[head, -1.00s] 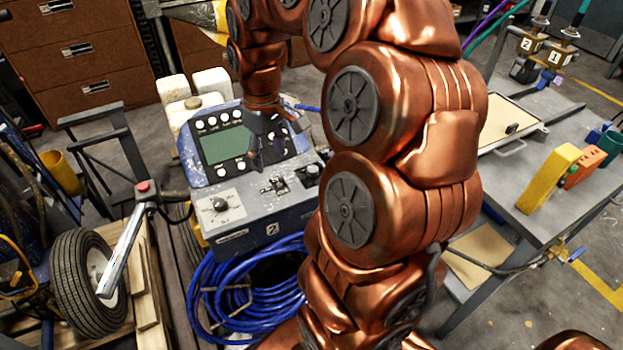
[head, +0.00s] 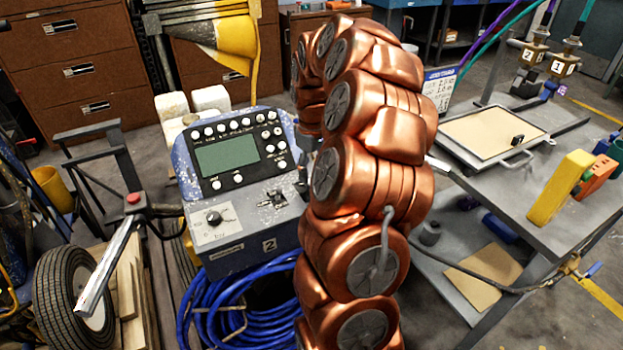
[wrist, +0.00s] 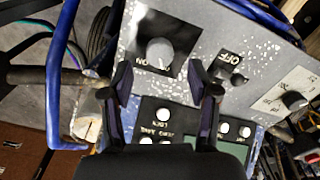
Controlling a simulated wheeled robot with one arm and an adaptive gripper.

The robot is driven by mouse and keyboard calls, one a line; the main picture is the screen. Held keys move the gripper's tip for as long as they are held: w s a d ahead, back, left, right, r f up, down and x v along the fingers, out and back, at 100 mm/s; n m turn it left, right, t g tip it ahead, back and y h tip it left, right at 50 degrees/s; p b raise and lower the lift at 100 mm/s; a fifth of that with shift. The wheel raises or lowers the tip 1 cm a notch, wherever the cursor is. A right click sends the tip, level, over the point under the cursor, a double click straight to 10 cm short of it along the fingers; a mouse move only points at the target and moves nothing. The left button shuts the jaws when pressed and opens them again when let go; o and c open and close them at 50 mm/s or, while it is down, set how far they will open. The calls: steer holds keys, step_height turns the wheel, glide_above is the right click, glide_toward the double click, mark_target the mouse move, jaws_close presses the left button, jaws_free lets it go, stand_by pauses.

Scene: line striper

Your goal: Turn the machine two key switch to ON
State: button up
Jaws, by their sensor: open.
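Machine two's console (head: 235,250) is a blue-grey box marked 2, with a screen and buttons, in the head view. In the wrist view, a round grey knob on a black plate (wrist: 158,52), which looks like the key switch, has an ON label below it. A smaller switch (wrist: 230,78) with an OFF label sits to its right. My gripper (wrist: 166,88) is open and empty, its two dark fingers pointing at the panel on either side of the knob's lower area. I cannot tell the gap to the knob. In the head view my arm hides the gripper and knob.
A dial on a pale plate (head: 213,218) and a small lever switch (head: 273,198) are on the same panel. Blue hose (head: 215,315) coils below. A grey workbench (head: 510,185) stands right, with a tray and a yellow block (head: 560,187).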

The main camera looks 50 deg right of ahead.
steer(key=shift+f, duration=1.95)
steer(key=shift+c, duration=0.2)
steer(key=c, duration=1)
steer(key=shift+a, duration=0.15)
jaws_close()
